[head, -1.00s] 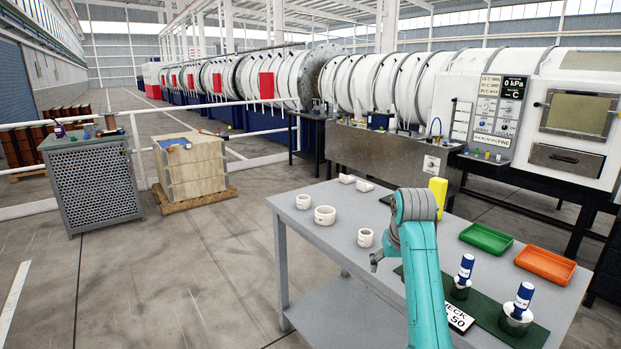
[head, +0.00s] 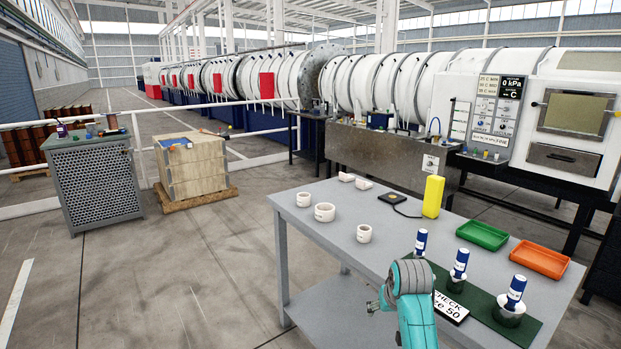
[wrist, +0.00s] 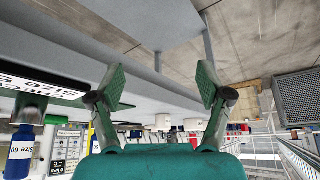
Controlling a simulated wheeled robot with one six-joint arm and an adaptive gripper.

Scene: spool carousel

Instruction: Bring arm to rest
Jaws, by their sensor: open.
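My teal arm (head: 415,310) is folded low at the front edge of the grey table (head: 300,240) in the head view. My gripper (head: 373,306) points left there, beside the table edge and small in view. In the wrist view my gripper (wrist: 162,84) has its two green-padded fingers spread wide with nothing between them. The wrist view looks tilted, with the table edge behind the fingers.
White rings (head: 324,212), a yellow block (head: 433,196), a green tray (head: 482,235) and an orange tray (head: 541,258) share the table.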

